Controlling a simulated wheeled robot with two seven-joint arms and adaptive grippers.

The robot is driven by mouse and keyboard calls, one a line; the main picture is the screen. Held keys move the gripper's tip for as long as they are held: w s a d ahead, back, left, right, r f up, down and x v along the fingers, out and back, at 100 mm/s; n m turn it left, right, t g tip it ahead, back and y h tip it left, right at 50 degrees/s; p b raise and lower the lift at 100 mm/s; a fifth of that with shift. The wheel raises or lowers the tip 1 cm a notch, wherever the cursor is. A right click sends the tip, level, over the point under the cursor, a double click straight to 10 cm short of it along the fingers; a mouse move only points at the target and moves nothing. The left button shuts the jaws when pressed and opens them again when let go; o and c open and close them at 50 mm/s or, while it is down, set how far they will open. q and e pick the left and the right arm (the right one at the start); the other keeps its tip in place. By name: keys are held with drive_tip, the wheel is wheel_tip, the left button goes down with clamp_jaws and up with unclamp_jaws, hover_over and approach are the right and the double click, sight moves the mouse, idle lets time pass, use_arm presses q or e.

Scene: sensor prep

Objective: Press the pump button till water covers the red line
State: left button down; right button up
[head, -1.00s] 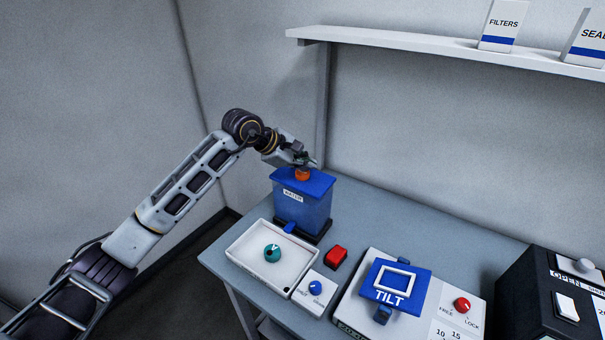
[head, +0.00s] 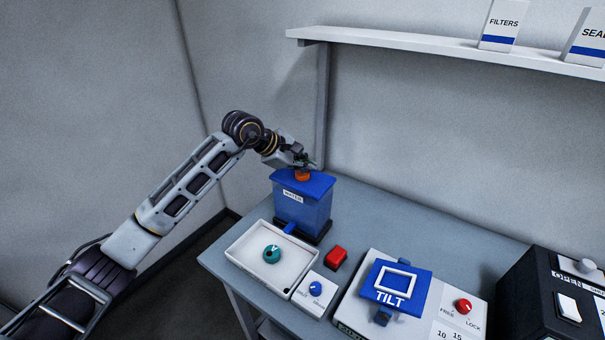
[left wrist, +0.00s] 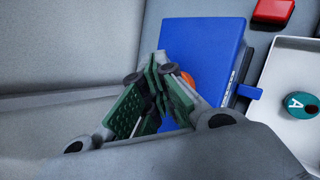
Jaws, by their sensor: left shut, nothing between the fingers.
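The blue water tank (head: 302,212) with a "WATER" label stands at the back left of the table. An orange pump button (head: 302,177) sits on its lid. My left gripper (head: 307,164) is shut and empty, with its fingertips right at the top of the button. In the left wrist view the green-padded fingers (left wrist: 160,92) are closed together and hide most of the orange button (left wrist: 187,78). A white tray (head: 243,262) with a teal round piece (head: 271,254) stands in front of the tank's spout. I cannot make out a red line or a water level. My right gripper is not in view.
A red block (head: 335,257) and a small white box with a blue knob (head: 315,288) are beside the tray. A blue TILT plate (head: 417,294) on a white unit and a black box (head: 530,290) stand to the right. A shelf (head: 430,43) hangs above.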

sight(305, 175)
use_arm(q)
drive_tip(key=shift+f, duration=0.2)
drive_tip(key=shift+f+b, duration=0.35)
drive_tip(key=shift+b, duration=0.1)
idle(0.7)
drive_tip(key=shift+r, duration=0.1)
drive_tip(key=shift+r+p, duration=0.4)
drive_tip(key=shift+r, duration=0.65)
drive_tip(key=shift+r, duration=0.2)
drive_tip(key=shift+r+p, duration=0.85)
drive_tip(key=shift+r, duration=1.5)
drive_tip(key=shift+d, duration=0.15)
